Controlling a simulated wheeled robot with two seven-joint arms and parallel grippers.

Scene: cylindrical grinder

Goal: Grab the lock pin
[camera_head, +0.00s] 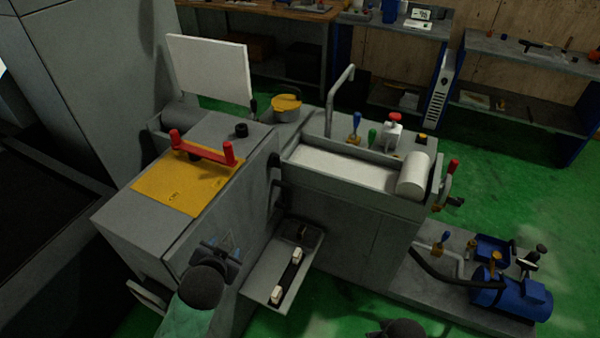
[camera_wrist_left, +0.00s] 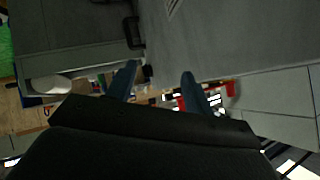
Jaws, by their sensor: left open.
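No part is plainly marked as the lock pin, and I cannot tell for sure which one it is. A short black peg (camera_head: 273,160) sticks out of the grinder's (camera_head: 150,240) inner side wall. A black peg (camera_wrist_left: 148,72) also shows in the left wrist view, beside the left-hand finger. A black round knob (camera_head: 241,130) stands on the grinder's top. My left gripper (camera_head: 222,250) is in front of the grinder's grey front face, below these parts. In the left wrist view my left gripper (camera_wrist_left: 158,85) has its fingers apart with nothing held.
A yellow plate (camera_head: 190,190) with a red handle (camera_head: 200,150) lies on the grinder's top. A small tray (camera_head: 265,285) with white-topped parts juts out right of my left gripper. A black handle (camera_head: 278,196) sits on the side wall.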

